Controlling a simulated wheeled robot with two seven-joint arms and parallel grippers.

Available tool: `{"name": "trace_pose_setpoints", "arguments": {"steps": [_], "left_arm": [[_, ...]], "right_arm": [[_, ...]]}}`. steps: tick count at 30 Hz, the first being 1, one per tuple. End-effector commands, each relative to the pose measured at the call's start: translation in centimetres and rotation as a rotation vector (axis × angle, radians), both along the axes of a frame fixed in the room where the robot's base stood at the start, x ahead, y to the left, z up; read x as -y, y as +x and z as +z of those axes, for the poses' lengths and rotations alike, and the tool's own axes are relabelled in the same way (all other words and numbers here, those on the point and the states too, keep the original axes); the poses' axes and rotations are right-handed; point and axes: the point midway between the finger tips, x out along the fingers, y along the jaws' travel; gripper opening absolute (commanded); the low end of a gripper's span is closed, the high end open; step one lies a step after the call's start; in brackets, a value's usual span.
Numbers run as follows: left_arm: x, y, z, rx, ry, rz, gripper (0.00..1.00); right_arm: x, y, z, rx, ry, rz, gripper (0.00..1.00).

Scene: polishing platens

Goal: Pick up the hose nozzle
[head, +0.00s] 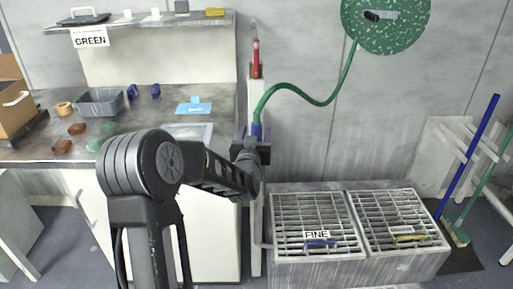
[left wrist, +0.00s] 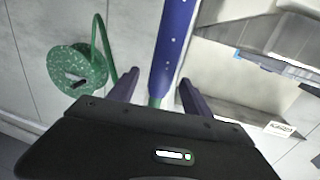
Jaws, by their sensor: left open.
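The hose nozzle is a blue stick-like piece (head: 257,131) at the end of a green hose (head: 318,101), by a pale post. In the left wrist view the blue nozzle (left wrist: 173,45) runs up the picture, with a short green part at its lower end. My left gripper (head: 251,142) is open at the nozzle. In the left wrist view its two dark fingertips (left wrist: 156,84) stand on either side of the nozzle's lower part, with gaps showing. Whether the nozzle lies fully between the fingers in depth is hard to tell. My right gripper is not in view.
A green hose reel (head: 386,22) hangs on the wall. A red-topped tool (head: 256,58) stands above the post. A bench (head: 40,150) with a grey bin (head: 101,102) is at left. Grated basins (head: 320,225) are at lower right, with brooms (head: 470,155) beyond.

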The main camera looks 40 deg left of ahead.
Motion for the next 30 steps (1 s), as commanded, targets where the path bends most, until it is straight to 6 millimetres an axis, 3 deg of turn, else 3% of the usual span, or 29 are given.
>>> {"name": "trace_pose_setpoints", "arguments": {"steps": [6, 23, 30], "left_arm": [[-1.0, 1.9, 0.0, -0.001, 0.0, 0.0, 0.58], [-1.0, 1.9, 0.0, 0.0, 0.0, 0.0, 0.58], [-1.0, 1.9, 0.0, 0.0, 0.0, 0.0, 0.4]], "right_arm": [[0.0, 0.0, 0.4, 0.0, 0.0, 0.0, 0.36], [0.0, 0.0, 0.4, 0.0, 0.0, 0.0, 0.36], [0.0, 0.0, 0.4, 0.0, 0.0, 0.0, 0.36]]}}
